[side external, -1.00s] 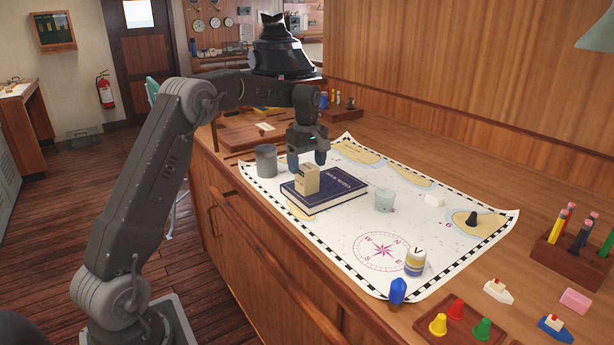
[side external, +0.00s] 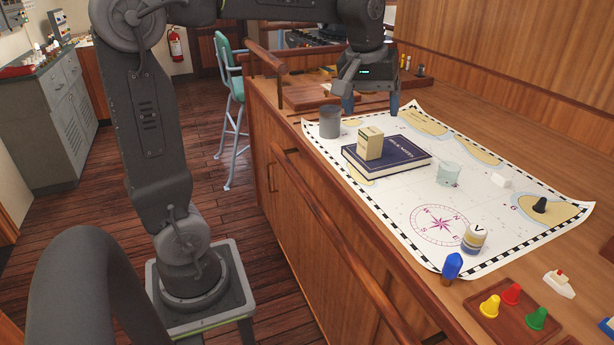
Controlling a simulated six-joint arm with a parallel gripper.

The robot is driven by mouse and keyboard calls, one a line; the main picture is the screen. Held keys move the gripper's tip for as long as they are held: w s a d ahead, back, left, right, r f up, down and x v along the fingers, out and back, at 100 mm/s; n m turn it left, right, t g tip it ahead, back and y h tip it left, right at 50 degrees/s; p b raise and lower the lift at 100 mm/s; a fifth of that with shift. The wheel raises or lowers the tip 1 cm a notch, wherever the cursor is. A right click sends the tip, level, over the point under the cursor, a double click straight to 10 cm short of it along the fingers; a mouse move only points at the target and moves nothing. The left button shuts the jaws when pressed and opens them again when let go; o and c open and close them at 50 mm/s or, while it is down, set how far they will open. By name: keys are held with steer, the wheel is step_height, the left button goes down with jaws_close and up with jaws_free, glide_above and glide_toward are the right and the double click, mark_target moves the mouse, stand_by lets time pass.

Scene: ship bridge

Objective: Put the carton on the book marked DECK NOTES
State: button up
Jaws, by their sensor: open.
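The carton (side external: 370,144) is a small tan box standing upright on the dark blue book (side external: 410,157), on the left part of its cover. The book lies flat on the chart, its title partly readable as DECK NOTES. My gripper (side external: 370,106) is open and empty. Its two blue-grey fingers are spread, above and behind the carton in this view, and apart from it.
A grey cup (side external: 330,122) stands left of the book, and a translucent cup (side external: 449,174) stands to its right. A tray (side external: 490,322) of colored pieces lies in front.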

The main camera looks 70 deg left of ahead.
steer(key=s+d+f+m+t, duration=0.1)
steer(key=s+d+f+m, duration=0.2)
steer(key=s, duration=0.5)
steer(key=s+d+f+m+t, duration=0.1)
steer(key=s+d+f+m, duration=0.3)
steer(key=s, duration=0.5)
steer(key=shift+d+m+t+h, duration=0.3)
steer(key=shift+d+m+t, duration=0.1)
steer(key=shift+d+m, duration=0.6)
